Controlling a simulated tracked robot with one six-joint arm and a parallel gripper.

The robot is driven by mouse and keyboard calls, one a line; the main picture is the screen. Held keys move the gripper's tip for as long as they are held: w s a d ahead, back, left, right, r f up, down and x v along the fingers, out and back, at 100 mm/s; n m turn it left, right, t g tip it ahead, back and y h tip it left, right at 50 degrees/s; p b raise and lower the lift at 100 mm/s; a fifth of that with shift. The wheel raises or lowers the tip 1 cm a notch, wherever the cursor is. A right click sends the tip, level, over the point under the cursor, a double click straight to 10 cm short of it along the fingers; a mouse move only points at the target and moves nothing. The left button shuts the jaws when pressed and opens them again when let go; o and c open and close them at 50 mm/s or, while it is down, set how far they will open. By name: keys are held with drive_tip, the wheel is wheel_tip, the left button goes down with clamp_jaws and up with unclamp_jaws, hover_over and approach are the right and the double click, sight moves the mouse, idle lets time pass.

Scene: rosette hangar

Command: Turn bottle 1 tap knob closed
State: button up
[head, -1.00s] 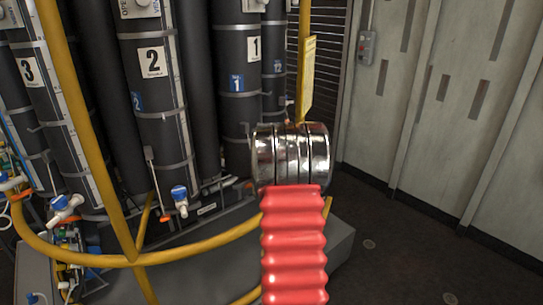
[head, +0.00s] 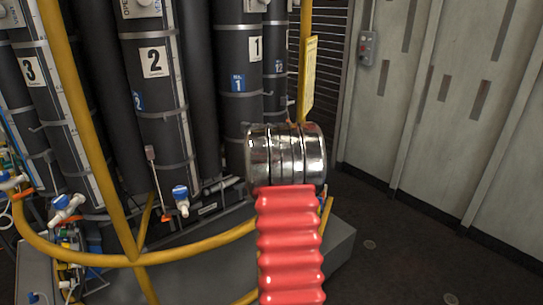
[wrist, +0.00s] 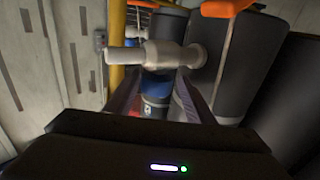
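Bottle 1 (head: 239,60) is a tall dark cylinder with a white "1" card and a blue label in the head view. Its tap is hidden there behind my arm, and so is my gripper. In the wrist view, which looks upside down, my gripper (wrist: 155,92) has its two dark fingers apart. A white tap body (wrist: 150,55) with a blue knob (wrist: 157,84) lies ahead of them. The blue knob appears between the fingertips, one finger on each side. I cannot tell whether the fingers touch it.
Bottle 2 (head: 155,70) and bottle 3 (head: 28,75) stand to the left. Yellow rails (head: 130,262) cross in front. Another blue-knobbed tap (head: 181,200) hangs below bottle 2. An orange part (wrist: 225,8) is close by in the wrist view. Open floor (head: 400,250) lies right.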

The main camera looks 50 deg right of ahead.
drive_tip(key=shift+o, duration=0.2)
drive_tip(key=shift+s+f, duration=0.1)
drive_tip(key=shift+s+a, duration=0.1)
drive_tip(key=shift+s, duration=0.05)
drive_tip(key=v, duration=1.3)
drive_tip(key=shift+a, duration=0.25)
drive_tip(key=shift+f, duration=0.1)
